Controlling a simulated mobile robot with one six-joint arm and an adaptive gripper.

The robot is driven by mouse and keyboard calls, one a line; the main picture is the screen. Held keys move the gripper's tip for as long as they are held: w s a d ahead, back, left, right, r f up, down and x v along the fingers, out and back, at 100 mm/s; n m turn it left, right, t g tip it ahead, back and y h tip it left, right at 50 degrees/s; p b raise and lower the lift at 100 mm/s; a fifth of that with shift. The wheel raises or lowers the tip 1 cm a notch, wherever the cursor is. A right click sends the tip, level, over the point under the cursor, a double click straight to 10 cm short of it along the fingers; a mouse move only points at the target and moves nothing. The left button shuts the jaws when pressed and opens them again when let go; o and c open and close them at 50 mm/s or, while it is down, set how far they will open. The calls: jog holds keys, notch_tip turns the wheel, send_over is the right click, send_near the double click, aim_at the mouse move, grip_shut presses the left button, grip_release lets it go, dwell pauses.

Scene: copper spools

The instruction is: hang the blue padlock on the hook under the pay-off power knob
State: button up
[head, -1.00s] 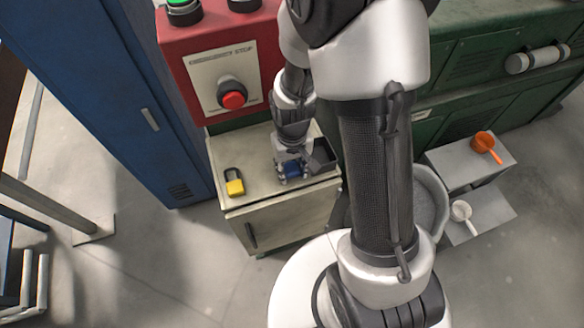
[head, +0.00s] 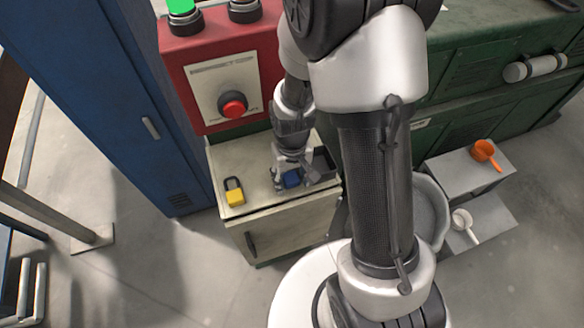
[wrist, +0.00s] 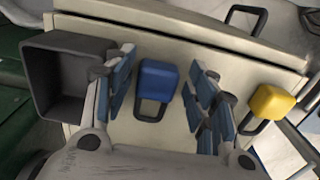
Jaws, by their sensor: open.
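The blue padlock (wrist: 158,82) lies on the top of a small cream cabinet (head: 262,196), with its dark shackle toward my wrist in the wrist view. It also shows partly in the head view (head: 291,179), behind my fingers. My gripper (wrist: 160,95) is open, with one finger on each side of the blue padlock and a gap on both sides. In the head view my gripper (head: 291,180) is low over the cabinet top. The hook under the pay-off power knob cannot be made out in these frames.
A yellow padlock (head: 235,192) lies on the same cabinet top, left of my gripper. A dark open bin (head: 322,163) stands close on the right. A red control box (head: 205,60) with a red button rises behind. A blue locker (head: 110,90) stands at left.

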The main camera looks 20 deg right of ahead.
notch_tip(320, 180, up, 17)
jog(key=s+p, duration=0.1)
jog(key=p, duration=0.3)
jog(key=s+r+t, duration=0.4)
jog(key=s+r, duration=0.8)
jog(key=r, duration=0.2)
jog(key=shift+s+r+t, duration=0.25)
jog(key=shift+s+t, duration=0.05)
jog(key=shift+s, duration=0.1)
notch_tip(320, 180, down, 9)
jog(key=b, duration=0.9)
jog(key=shift+d+f, duration=0.1)
jog(key=shift+c, duration=0.5)
jog(key=shift+f, duration=0.15)
jog(key=shift+c, duration=0.6)
jog(key=shift+r, duration=0.2)
